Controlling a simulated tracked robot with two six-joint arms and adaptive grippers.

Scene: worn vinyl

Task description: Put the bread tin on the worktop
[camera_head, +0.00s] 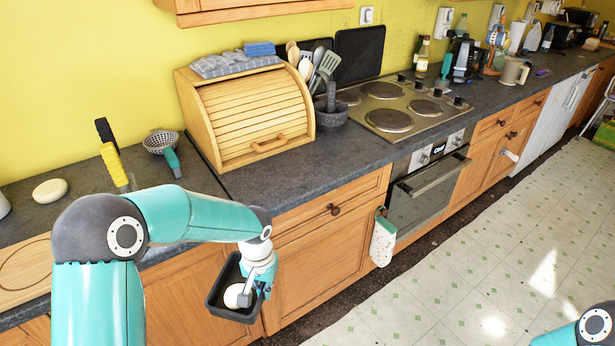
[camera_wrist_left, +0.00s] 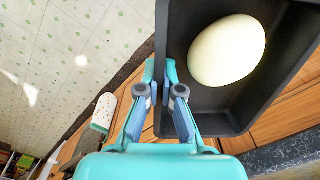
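The bread tin (camera_head: 221,287) is a dark rectangular tin with a pale round lump of dough (camera_head: 234,296) inside. It hangs in front of the wooden cabinets, below the edge of the dark grey worktop (camera_head: 350,152). My left gripper (camera_head: 263,284) holds the tin at its right side in the head view. In the left wrist view its two fingers (camera_wrist_left: 160,82) pinch the wall of the tin (camera_wrist_left: 208,108), with the dough (camera_wrist_left: 227,50) inside. My right gripper is not seen; only part of that arm shows at the bottom right of the head view.
A wooden bread bin (camera_head: 250,115) stands on the worktop, with a stone mortar (camera_head: 331,115) and a hob (camera_head: 400,108) to its right. A sieve (camera_head: 160,143), a yellow-handled tool (camera_head: 113,163) and a cutting board (camera_head: 25,270) lie left. Bare worktop lies before the bread bin.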

